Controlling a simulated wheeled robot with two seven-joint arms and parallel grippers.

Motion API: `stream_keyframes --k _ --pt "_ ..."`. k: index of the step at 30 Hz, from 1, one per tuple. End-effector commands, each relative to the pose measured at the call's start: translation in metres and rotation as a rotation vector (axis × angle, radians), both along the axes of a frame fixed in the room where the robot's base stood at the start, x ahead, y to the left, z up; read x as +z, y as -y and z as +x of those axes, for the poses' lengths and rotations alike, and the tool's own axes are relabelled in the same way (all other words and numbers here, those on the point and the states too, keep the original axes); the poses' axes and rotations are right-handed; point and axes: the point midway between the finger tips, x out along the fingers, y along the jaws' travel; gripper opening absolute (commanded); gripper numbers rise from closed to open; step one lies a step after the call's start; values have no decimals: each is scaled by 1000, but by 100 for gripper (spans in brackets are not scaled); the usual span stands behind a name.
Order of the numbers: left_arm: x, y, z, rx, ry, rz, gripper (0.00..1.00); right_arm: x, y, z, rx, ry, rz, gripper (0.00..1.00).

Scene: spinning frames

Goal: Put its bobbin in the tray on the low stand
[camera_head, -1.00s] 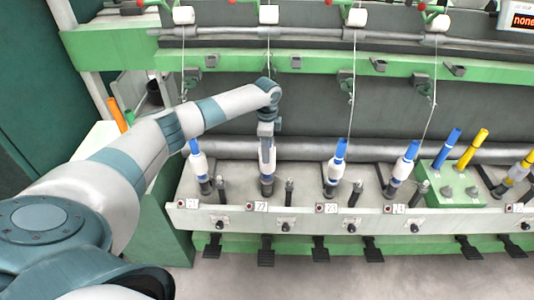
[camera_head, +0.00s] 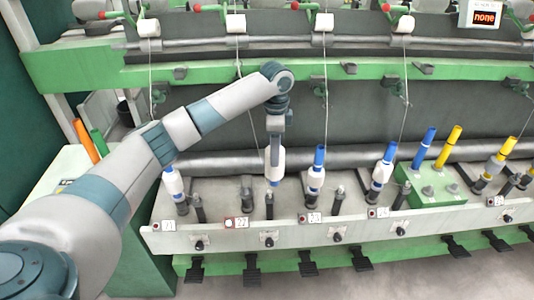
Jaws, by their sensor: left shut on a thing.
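My left gripper (camera_head: 276,146) points down and is shut on a white bobbin (camera_head: 275,166), held upright above the spindle rail near the place marked 22. The spindle (camera_head: 246,194) at that place stands bare. Other white bobbins with blue tops sit on spindles: one at the left (camera_head: 174,184), one right of the gripper (camera_head: 316,172) and another further right (camera_head: 382,166). At the far left is a pale-topped low stand (camera_head: 62,172) with an orange tube (camera_head: 86,141) and a green tube (camera_head: 99,143); my arm partly hides it, and I cannot make out a tray. My right gripper is out of view.
The white spindle rail (camera_head: 330,233) runs across the front, with black pedals (camera_head: 308,263) below. Grey floor (camera_head: 400,280) is open in front.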

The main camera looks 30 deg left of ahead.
Motion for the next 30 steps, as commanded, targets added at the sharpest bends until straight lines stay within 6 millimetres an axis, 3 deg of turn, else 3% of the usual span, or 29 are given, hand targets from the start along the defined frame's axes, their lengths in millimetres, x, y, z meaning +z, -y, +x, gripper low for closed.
stream_keyframes --k 20,26,30 --pt "-2 2 -3 13 -1 -1 3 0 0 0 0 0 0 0" --pt "-18 12 -21 98 -2 0 3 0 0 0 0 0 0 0" --pt "-37 25 -47 217 -2 0 3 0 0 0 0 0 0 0"
